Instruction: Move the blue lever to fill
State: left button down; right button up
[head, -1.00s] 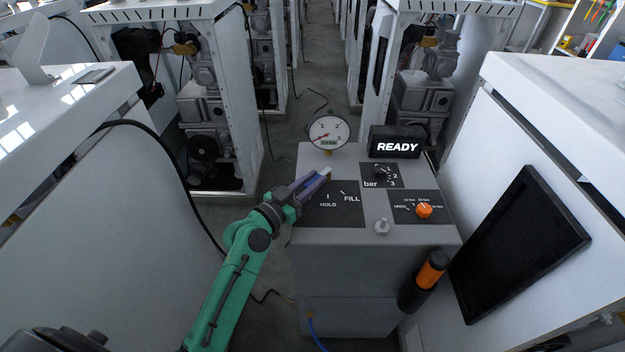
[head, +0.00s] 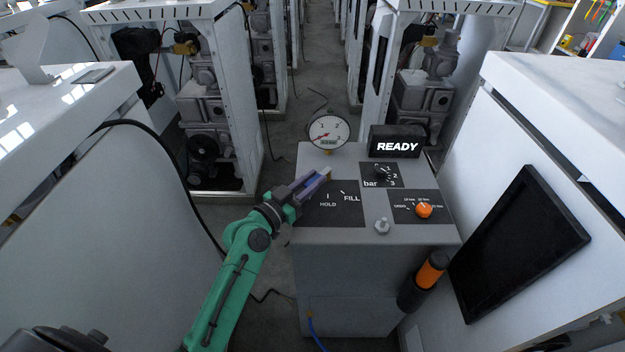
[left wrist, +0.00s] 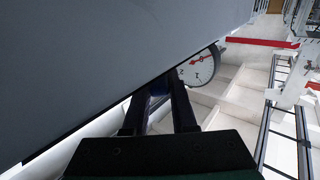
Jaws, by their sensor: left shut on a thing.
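The grey dispenser cabinet (head: 345,262) stands in the middle of the head view. Its black panel (head: 350,213) carries the labels HOLD and FILL with a white tick above each. In the left wrist view, a dark blue bit of the lever (left wrist: 157,88) shows between the fingers; the rest is hidden. My right gripper is not in view.
A round gauge (head: 329,132) and a READY display (head: 396,146) stand at the cabinet's back. A black bar knob (head: 381,174), an orange knob (head: 424,210) and a silver knob (head: 382,226) sit to the right. White counters flank the cabinet.

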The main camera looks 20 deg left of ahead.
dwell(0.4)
pick_arm(q)
jog(key=p, duration=0.1)
jog(key=n+y+p, duration=0.1)
jog(key=p, duration=0.1)
jog(key=shift+s+d+r+t+y, duration=0.15)
jog(key=shift+d+r+t+y, duration=0.15)
jog(key=shift+r+t, duration=0.1)
jog(key=shift+d+f+n, duration=0.1)
jog(key=shift+f+n, duration=0.1)
jog(key=shift+n, duration=0.1)
jog(key=shift+f+y, duration=0.2)
jog(key=shift+y, duration=0.1)
jog(key=c, duration=0.7)
grip_release()
jog(key=b+v, duration=0.3)
jog(key=v, duration=1.1)
jog(key=shift+s, duration=0.3)
